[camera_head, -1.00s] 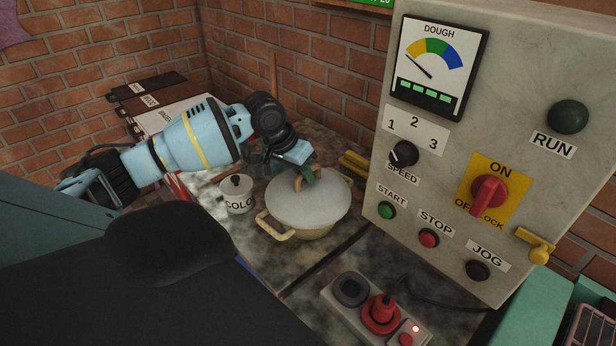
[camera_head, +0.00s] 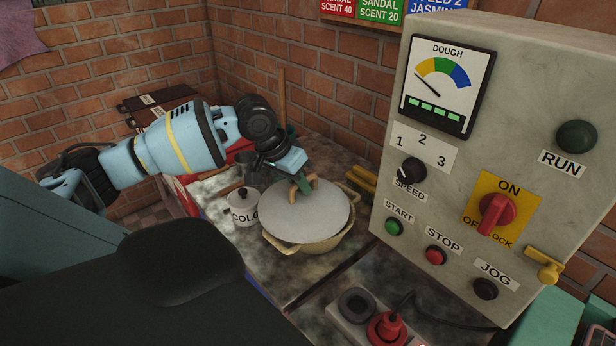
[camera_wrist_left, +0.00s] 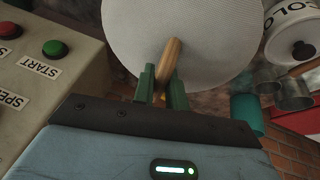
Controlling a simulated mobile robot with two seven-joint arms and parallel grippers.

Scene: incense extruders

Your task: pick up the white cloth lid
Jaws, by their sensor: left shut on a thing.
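The white cloth lid (camera_head: 308,212) is a round, pale disc with a wooden handle (camera_wrist_left: 168,60) on top. In the head view it sits slightly raised and a little tilted above the wicker-coloured pot (camera_head: 300,247), whose rim and handles show below it. My left gripper (camera_head: 304,185) is above the lid, with its green fingers shut on the wooden handle. The left wrist view shows the fingers (camera_wrist_left: 162,84) on both sides of the handle and the lid's white face beyond. The inside of the pot is hidden by the lid. My right gripper is not in view.
A white lidded pot marked COLO (camera_head: 244,208) stands close to the left of the basket-like pot. The grey control panel (camera_head: 470,150) rises at the right. Brick walls close off the back.

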